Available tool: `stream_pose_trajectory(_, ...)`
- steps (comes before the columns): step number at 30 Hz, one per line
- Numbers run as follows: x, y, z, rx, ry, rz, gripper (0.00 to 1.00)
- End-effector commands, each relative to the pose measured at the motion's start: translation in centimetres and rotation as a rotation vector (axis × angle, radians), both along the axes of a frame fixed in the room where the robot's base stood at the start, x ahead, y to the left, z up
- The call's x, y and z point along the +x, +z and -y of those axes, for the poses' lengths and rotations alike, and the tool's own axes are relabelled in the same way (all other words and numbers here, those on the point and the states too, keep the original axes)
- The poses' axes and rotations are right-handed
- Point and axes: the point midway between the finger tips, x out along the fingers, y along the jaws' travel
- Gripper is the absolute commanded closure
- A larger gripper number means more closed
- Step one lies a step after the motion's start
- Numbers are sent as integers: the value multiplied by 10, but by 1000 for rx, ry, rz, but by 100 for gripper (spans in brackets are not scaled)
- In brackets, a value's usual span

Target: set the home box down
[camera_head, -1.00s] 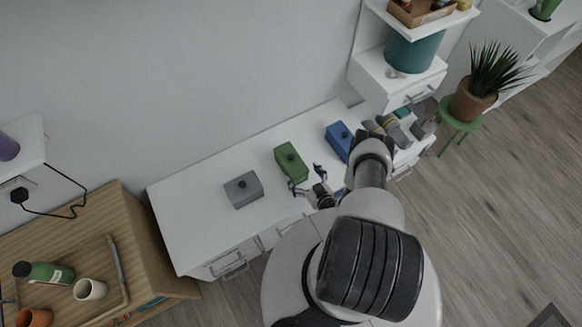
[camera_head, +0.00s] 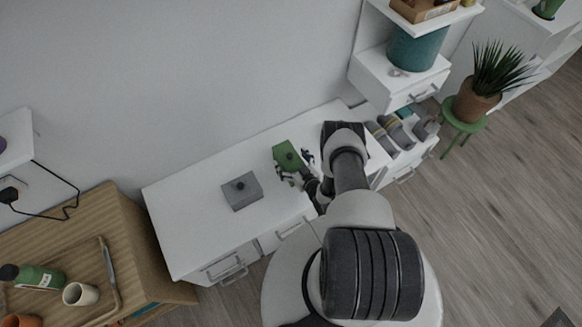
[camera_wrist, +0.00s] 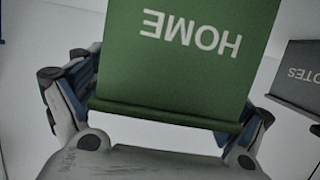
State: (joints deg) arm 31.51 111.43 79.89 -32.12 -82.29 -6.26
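I cannot tell whether the box's underside touches the desk.
A grey box (camera_head: 241,192), lettered NOTES in the wrist view (camera_wrist: 299,78), stands to the left of the home box. The desk's left part is clear.

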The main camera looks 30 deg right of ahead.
Motion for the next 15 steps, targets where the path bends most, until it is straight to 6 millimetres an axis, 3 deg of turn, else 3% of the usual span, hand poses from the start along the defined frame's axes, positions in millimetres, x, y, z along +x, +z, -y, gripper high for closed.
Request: stream_pose_trajectory(15, -1, 0, 0, 0, 0, 0, 41)
